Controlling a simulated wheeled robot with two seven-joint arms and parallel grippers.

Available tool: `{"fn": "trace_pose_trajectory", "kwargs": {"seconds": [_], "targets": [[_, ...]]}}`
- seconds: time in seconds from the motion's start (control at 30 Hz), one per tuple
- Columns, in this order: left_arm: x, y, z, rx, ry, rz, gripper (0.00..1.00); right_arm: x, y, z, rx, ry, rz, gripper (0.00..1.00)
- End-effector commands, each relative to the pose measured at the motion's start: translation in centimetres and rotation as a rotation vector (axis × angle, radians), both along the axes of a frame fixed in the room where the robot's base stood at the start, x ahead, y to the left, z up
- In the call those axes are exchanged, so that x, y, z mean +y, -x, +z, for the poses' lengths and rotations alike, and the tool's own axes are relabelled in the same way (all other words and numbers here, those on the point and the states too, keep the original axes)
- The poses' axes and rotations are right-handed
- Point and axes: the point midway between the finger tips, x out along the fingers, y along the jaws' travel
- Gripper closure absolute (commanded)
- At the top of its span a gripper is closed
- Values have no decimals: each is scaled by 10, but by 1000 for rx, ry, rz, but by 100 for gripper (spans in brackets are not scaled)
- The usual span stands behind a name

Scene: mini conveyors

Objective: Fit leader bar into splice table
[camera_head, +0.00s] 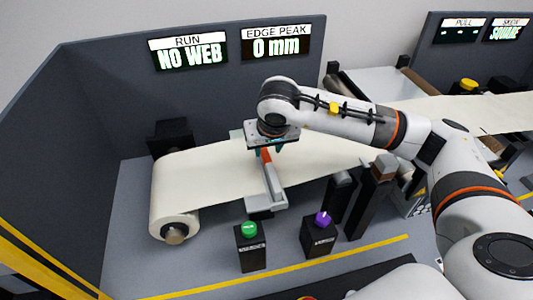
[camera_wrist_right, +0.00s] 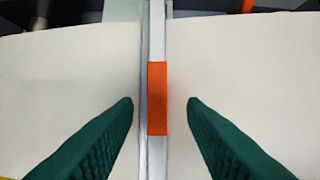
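The leader bar (camera_head: 275,184) is a pale strip with an orange middle. It lies across the cream web at the splice table (camera_head: 267,203). In the right wrist view the orange section (camera_wrist_right: 157,98) sits between two green fingers, with a gap on each side. My right gripper (camera_head: 270,148) is open above the bar, pointing down, with its fingertips (camera_wrist_right: 160,103) apart on either side. I cannot tell whether the tips reach below the bar's top. The gripper hides the bar's far part in the head view. My left gripper is out of view.
A cream web roll (camera_head: 174,200) is at the left. A green button (camera_head: 249,230) and a purple button (camera_head: 322,220) stand on black posts in front. The display panel (camera_head: 188,52) reads RUN NO WEB, and the other (camera_head: 275,44) reads EDGE PEAK 0 mm.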

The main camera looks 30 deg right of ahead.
Motion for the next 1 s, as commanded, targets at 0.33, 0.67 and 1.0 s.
{"fn": "trace_pose_trajectory", "kwargs": {"seconds": [0.33, 0.67, 1.0], "targets": [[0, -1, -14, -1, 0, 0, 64, 8, 24, 64, -7, -2, 2, 62], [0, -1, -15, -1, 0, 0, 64, 9, 30, 77, -3, -2, 1, 62], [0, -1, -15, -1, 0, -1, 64, 9, 30, 77, -3, -3, 2, 62]]}}
